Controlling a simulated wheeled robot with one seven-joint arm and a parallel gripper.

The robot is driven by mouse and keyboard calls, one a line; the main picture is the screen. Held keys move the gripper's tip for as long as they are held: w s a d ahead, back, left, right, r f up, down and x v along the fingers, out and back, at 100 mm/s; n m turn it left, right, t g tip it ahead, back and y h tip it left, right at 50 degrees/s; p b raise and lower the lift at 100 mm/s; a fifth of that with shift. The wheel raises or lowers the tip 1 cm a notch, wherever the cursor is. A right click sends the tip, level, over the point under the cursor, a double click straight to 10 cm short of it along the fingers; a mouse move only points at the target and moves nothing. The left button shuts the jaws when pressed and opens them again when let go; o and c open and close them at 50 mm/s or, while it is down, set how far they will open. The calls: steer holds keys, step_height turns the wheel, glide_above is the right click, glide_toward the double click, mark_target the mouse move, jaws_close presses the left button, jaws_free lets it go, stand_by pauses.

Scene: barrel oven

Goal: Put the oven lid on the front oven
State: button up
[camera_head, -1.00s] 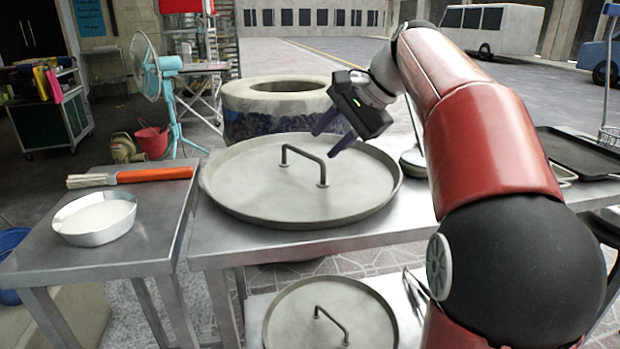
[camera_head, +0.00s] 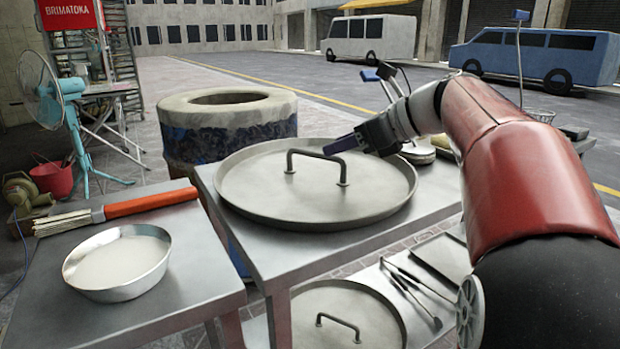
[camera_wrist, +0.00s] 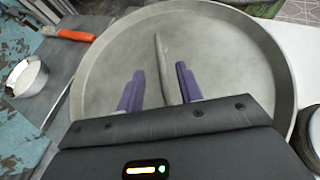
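A large round grey lid (camera_head: 316,200) with an arched bar handle (camera_head: 318,162) lies flat on the metal table (camera_head: 283,265). A barrel oven (camera_head: 228,140) with a pale rim, a patterned blue side and an open round top stands behind it to the left; I cannot tell if it is the front one. My gripper (camera_head: 345,145) is just right of the handle in the head view. In the wrist view, my gripper (camera_wrist: 159,70) has its two purple fingers apart, with the handle (camera_wrist: 161,65) appearing between them. Contact cannot be told.
A smaller lid (camera_head: 352,310) and tongs (camera_head: 415,292) lie on the lower shelf. A left side table (camera_head: 200,290) holds a pan of white powder (camera_head: 118,262) and an orange-handled brush (camera_head: 125,207). A fan (camera_head: 55,100) stands at far left.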

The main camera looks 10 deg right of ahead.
mark_target(315, 155)
steer(key=b+x, duration=0.1)
steer(key=x, duration=0.5)
steer(key=shift+w+a+f, duration=0.15)
steer(key=shift+w+f, duration=0.05)
steer(key=shift+f, duration=0.15)
jaws_close()
steer(key=shift+r, duration=0.1)
